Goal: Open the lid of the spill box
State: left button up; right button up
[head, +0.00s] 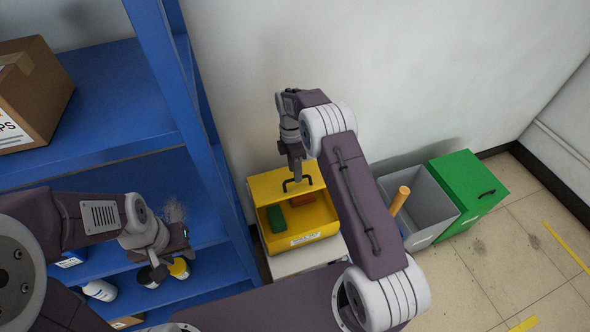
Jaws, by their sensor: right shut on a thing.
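The yellow spill box (303,239) stands low against the wall, right of the blue shelf, with a label on its front. Its yellow lid (268,188) is raised at the back, and the inside shows a green item (276,222) and a red-brown item (302,200). My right gripper (297,178) reaches down from above and is shut on the lid's dark handle (291,187). My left gripper (170,262) hangs by the lower shelf, away from the box; its finger opening is not clear.
The blue shelf (100,110) fills the left, with a cardboard box (38,90) on top and small containers lower down. A grey bin (425,190) and a green lidded bin (470,180) stand to the right. Floor at far right is clear.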

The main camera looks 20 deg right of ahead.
dwell(0.7)
notch_tip(320, 180, up, 9)
jog(key=w, duration=0.1)
jog(key=shift+w+b, duration=0.35)
jog(key=shift+c, duration=0.2)
